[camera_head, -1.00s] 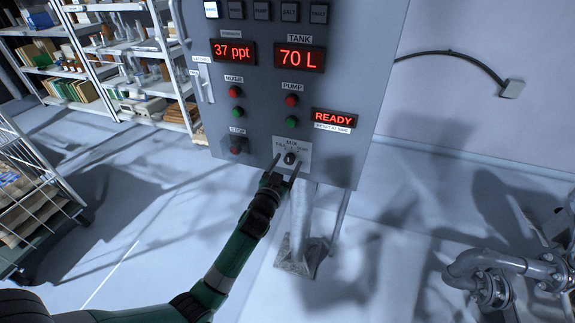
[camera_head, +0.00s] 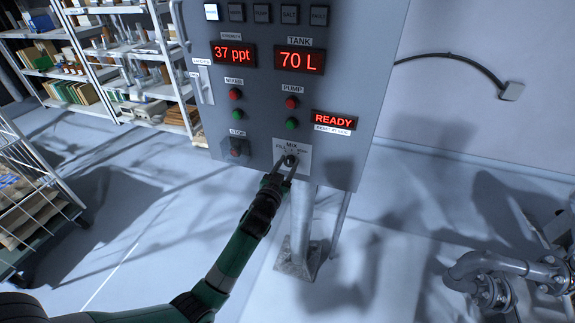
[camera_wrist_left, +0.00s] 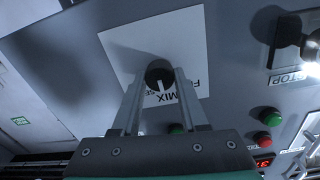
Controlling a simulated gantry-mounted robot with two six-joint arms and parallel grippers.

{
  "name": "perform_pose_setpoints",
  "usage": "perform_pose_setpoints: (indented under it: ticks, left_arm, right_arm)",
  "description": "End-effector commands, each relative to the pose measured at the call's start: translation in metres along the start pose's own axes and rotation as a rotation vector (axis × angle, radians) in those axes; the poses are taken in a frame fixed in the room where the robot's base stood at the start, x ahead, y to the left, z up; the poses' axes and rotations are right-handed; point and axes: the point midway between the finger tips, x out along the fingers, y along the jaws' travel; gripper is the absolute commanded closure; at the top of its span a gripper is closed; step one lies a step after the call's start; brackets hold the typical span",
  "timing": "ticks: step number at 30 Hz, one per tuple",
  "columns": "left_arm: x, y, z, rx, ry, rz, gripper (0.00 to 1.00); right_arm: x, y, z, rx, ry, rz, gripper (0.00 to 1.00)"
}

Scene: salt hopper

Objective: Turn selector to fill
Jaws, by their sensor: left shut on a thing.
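The selector is a small black knob (camera_head: 290,160) on a white plate (camera_head: 304,158) marked MIX, at the bottom of the grey control panel. In the left wrist view the knob (camera_wrist_left: 160,74) has a white pointer line and sits on the white plate (camera_wrist_left: 195,40). My left gripper (camera_head: 287,168) is at the knob, and its two fingers (camera_wrist_left: 160,85) are shut on the knob's sides. The fingers and the gripper body cover part of the plate's lettering. My right gripper is in neither view.
The panel (camera_head: 350,80) shows 37 ppt, 70 L and READY. A STOP button (camera_head: 235,149) is left of the selector, with red and green buttons above. A support post (camera_head: 301,225) stands below. Pipes (camera_head: 500,275) are at the lower right, and a wire cart (camera_head: 30,205) at the left.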

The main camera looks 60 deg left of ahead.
Motion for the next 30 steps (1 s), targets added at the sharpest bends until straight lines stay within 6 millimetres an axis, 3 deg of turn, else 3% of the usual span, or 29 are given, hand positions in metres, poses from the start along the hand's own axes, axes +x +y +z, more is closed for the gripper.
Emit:
perform_pose_setpoints:
  ticks: [11, 30]
  left_arm:
    - [0.000, 0.000, 0.003, -0.159, 0.007, -0.001, 1.00]
    - [0.000, -0.001, 0.003, -0.664, 0.019, -0.003, 1.00]
  right_arm:
    - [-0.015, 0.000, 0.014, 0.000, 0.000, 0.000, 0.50]
    - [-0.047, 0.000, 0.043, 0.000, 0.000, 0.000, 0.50]
